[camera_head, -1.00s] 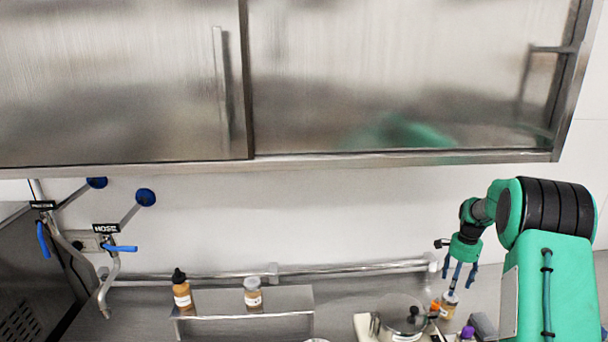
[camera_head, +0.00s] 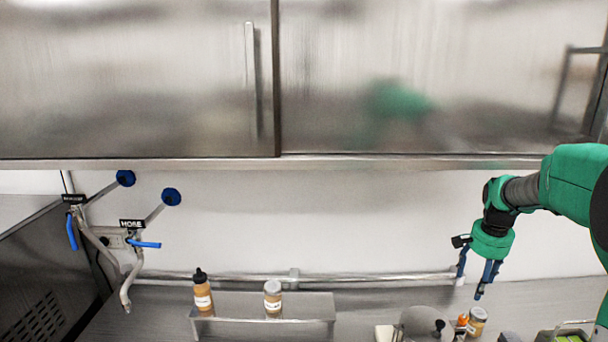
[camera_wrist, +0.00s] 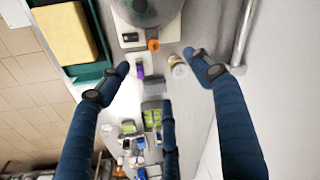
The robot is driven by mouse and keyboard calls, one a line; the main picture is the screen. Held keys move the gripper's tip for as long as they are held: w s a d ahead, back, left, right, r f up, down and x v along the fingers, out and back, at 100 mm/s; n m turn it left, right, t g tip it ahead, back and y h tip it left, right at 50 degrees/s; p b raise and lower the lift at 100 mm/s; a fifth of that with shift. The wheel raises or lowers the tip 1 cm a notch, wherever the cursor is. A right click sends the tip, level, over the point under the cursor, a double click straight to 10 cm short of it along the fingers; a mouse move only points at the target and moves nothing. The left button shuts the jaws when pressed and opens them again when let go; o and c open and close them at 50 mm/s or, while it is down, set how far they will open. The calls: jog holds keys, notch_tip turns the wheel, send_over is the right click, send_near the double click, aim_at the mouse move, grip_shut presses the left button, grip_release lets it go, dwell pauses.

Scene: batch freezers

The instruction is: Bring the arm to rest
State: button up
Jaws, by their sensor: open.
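My green gripper (camera_head: 472,283) hangs at the right in the head view, with its dark blue fingers pointing down. It is open and empty, above the back of the counter and apart from the things on it. The wrist view shows the spread blue fingers (camera_wrist: 157,66) with nothing held between them. A white-labelled jar (camera_head: 476,321) stands on the counter below the gripper. It also shows near the right finger in the wrist view (camera_wrist: 177,65).
A metal cabinet (camera_head: 420,90) overhangs the counter. A small shelf (camera_head: 232,328) carries two bottles. Two blue-handled taps (camera_head: 135,262) stand at the left. A round metal pot (camera_head: 425,322) sits by the jar. The wall space left of my gripper is clear.

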jog(key=s+a+r+n+t+b, duration=0.1)
jog(key=s+a+r+n, duration=0.3)
jog(key=s+a, duration=0.5)
jog(key=s+a+r+n+t, duration=0.1)
jog(key=s+a+r, duration=0.5)
jog(key=s+a, duration=0.3)
jog(key=s+a+f+n+t, duration=0.1)
jog(key=s+a+n, duration=0.1)
jog(key=s+a, duration=0.3)
jog(key=s+a+f+n+t, duration=0.1)
jog(key=s+a+n, duration=0.2)
jog(key=s, duration=0.9)
jog(key=shift+s+a+f+y, duration=0.25)
jog(key=shift+s+a+y, duration=0.15)
jog(key=shift+a, duration=0.65)
